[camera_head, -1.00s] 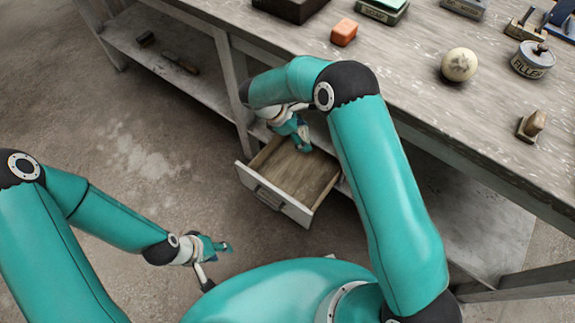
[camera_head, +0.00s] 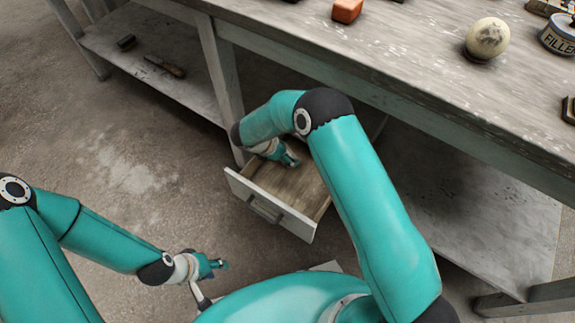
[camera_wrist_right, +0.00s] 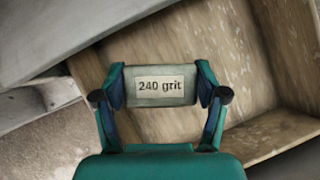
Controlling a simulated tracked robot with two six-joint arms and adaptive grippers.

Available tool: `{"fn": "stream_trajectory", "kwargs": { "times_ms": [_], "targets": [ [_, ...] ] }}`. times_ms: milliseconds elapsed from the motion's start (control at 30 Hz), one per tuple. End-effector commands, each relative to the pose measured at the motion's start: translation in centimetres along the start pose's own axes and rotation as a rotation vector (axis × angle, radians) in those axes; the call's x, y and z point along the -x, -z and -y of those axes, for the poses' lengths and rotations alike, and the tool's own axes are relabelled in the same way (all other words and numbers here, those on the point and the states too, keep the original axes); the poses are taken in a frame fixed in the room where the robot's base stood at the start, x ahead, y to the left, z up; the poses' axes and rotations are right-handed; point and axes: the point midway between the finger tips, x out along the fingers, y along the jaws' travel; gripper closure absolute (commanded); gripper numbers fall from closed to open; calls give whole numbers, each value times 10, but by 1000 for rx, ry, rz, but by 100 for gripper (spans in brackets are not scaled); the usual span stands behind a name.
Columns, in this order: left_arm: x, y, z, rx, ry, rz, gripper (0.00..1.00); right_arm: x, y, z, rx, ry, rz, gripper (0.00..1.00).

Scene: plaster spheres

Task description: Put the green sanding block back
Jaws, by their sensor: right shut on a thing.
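The sanding block (camera_wrist_right: 160,86) shows in the right wrist view as a grey-green block with a "240 grit" label. My right gripper (camera_wrist_right: 160,92) is shut on it, one finger at each end. Behind the block is the wooden inside of the open drawer (camera_wrist_right: 255,80). In the head view my right gripper (camera_head: 291,162) is over the back left part of the pale-fronted drawer (camera_head: 300,187); the block cannot be made out there. My left gripper (camera_head: 224,265) is low at the left, apart from the bench; its fingers are too small to read.
The workbench (camera_head: 420,70) spans the top, carrying an orange block (camera_head: 347,10), a stained plaster sphere (camera_head: 486,38) and a filler tin (camera_head: 558,36). A lower shelf (camera_head: 165,60) holds small dark tools. Bare floor lies at left.

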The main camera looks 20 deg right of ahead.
Motion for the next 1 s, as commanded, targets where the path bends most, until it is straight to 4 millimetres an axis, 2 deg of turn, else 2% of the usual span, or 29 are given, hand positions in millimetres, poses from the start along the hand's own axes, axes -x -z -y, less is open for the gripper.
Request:
{"fn": "stream_trajectory", "kwargs": {
  "times_ms": [33,267,533,900,933,1000],
  "targets": [
    [-4,0,1,0,0,0,60,-9,6,0,1,0,0,67],
    [-6,0,2,0,0,0,60,-22,15,-1,0,-2,-1,67],
    [-15,0,5,0,0,0,60,-50,33,0,1,0,0,67],
    [-18,0,6,0,0,0,60,-54,36,-1,0,-2,0,67],
    [-17,0,6,0,0,0,60,-53,35,-1,1,-2,0,25],
    [-16,0,6,0,0,0,60,-52,35,-1,1,-2,0,13]
  ]
}}
